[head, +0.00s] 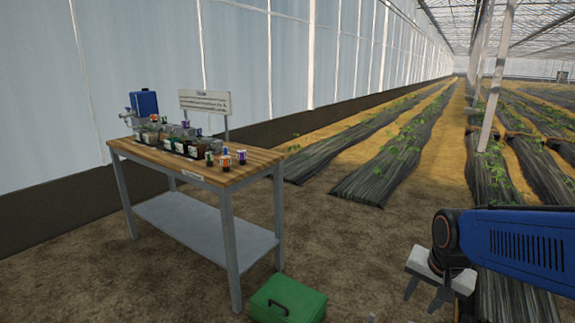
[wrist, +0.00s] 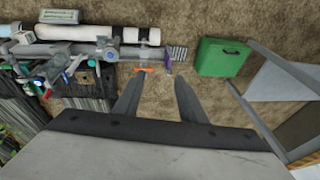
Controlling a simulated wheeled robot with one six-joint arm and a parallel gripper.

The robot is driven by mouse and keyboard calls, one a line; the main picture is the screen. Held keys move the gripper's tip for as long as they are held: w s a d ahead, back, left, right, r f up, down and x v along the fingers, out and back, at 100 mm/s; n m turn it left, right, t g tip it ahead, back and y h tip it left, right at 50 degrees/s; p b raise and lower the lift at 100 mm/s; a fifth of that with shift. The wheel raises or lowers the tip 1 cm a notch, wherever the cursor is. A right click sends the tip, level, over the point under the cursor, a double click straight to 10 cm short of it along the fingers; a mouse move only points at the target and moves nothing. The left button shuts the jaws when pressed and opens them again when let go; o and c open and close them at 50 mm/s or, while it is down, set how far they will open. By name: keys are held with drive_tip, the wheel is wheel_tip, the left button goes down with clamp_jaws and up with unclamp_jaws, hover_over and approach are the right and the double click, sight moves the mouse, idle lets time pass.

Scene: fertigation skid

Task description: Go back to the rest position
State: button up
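My gripper (head: 428,292) hangs at the lower right of the head view, at the end of my blue arm, well to the right of the workbench. In the wrist view my gripper (wrist: 158,82) shows two dark fingers spread apart, with bare soil visible between and beyond them. Nothing is held between the fingers. The fingers point down toward the ground and touch nothing that I can see.
A wooden-topped workbench (head: 255,160) with bottles and dark bins stands left. A green box (head: 287,300) lies on the soil by its front leg; it also shows in the wrist view (wrist: 222,58).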

drive_tip(key=s+a+r+n, duration=0.1)
drive_tip(key=s+r+n, duration=0.1)
drive_tip(key=s, duration=0.4)
drive_tip(key=s+a+r+n+t, duration=0.1)
drive_tip(key=s+a+r+n, duration=0.1)
drive_tip(key=s+n, duration=0.3)
drive_tip(key=shift+s+r, duration=0.45)
drive_tip(key=shift+s, duration=0.4)
